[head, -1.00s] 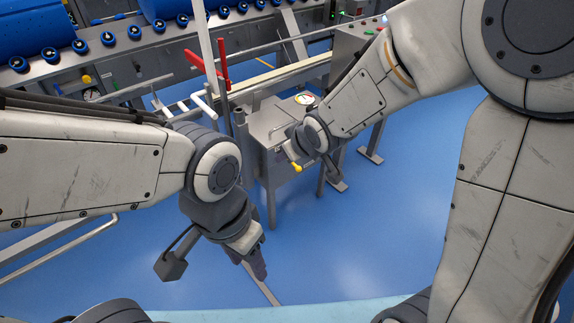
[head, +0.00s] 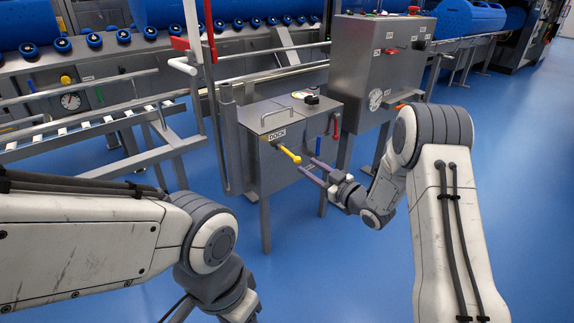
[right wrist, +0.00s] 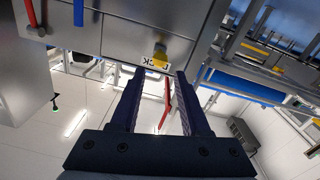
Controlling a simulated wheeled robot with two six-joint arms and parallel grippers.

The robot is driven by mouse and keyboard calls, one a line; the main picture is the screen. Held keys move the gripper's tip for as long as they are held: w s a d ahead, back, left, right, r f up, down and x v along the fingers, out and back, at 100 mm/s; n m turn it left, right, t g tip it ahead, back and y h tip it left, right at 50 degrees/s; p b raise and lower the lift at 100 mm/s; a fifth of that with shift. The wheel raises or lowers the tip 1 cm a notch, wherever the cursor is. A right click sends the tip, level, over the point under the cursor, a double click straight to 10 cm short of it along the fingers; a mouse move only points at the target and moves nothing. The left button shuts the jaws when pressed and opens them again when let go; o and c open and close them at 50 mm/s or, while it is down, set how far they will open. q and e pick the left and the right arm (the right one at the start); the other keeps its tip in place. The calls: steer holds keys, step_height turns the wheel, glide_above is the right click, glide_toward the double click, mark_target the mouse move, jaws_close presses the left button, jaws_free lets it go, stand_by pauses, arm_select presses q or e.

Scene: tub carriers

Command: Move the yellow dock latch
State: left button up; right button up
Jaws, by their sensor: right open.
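The yellow dock latch (head: 290,154) is a short lever with a round knob. It sticks out from the front of a grey metal box (head: 262,165), just below a DOCK label (head: 277,135). My right gripper (head: 306,165) is open and empty, its two long fingers pointing at the latch from the right. In the right wrist view the latch (right wrist: 160,50) shows just beyond and between the open fingertips (right wrist: 159,73). I cannot tell whether they touch it. My left arm comes in at lower left; its fingers are below the picture's edge.
A blue handle (head: 318,144) and a red handle (head: 336,125) are on the box's right side, close to my right fingers. A taller grey cabinet (head: 365,65) with a gauge stands behind. A rail frame (head: 100,125) is at left. Blue floor at right is clear.

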mark_target(294, 157)
steer(key=b+x, duration=0.3)
steer(key=x, duration=0.6)
steer(key=shift+w+f+b, duration=0.1)
steer(key=shift+f+b, duration=0.05)
steer(key=shift+b, duration=0.15)
steer(key=shift+w+a, duration=0.3)
steer(key=shift+w, duration=0.05)
steer(key=shift+c, duration=0.3)
jaws_close()
stand_by(0.4)
